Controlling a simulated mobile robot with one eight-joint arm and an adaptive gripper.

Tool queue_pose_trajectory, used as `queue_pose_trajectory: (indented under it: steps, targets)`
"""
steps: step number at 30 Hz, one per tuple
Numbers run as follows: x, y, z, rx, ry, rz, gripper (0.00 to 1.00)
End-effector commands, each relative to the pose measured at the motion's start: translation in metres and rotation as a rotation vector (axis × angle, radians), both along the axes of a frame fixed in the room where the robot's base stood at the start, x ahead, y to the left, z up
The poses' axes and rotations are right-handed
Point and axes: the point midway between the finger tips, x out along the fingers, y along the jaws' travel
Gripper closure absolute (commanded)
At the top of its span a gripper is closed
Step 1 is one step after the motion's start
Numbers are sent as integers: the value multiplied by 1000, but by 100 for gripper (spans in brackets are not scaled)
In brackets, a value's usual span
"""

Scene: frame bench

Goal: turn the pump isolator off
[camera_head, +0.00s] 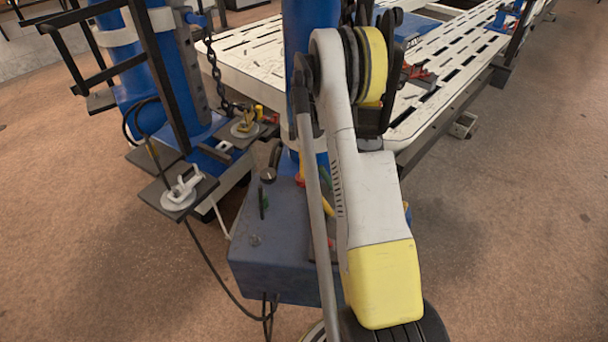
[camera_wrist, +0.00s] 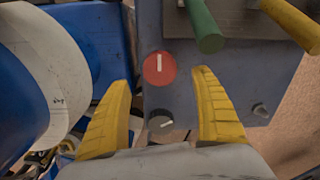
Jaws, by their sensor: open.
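A round red rotary knob (camera_wrist: 160,68) with a white bar upright in the picture sits on the grey-blue control box (camera_wrist: 180,100) in the wrist view. No label is readable; it looks like the pump isolator. A dark knob (camera_wrist: 160,121) with a pale slanted mark sits just below it. My gripper (camera_wrist: 161,78) is open, with one yellow finger on each side of the red knob. Both fingers look apart from it, though depth is hard to judge. In the head view my arm hides my gripper and much of the box.
A green lever (camera_wrist: 204,28) and a yellow lever (camera_wrist: 290,22) stick out above and right of the red knob. In the head view, a white slotted platform (camera_head: 250,70) stands behind the box. Cables hang below the box.

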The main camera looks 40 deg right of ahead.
Motion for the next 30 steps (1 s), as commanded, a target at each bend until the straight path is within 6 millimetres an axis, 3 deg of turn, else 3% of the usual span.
queue_pose_trajectory:
  steps: [3,9,30]
  targets:
    - [0,0,26,0,0,0,25]
    - [0,0,51,0,0,0,25]
    - [1,3,60,-2,-4,-5,25]
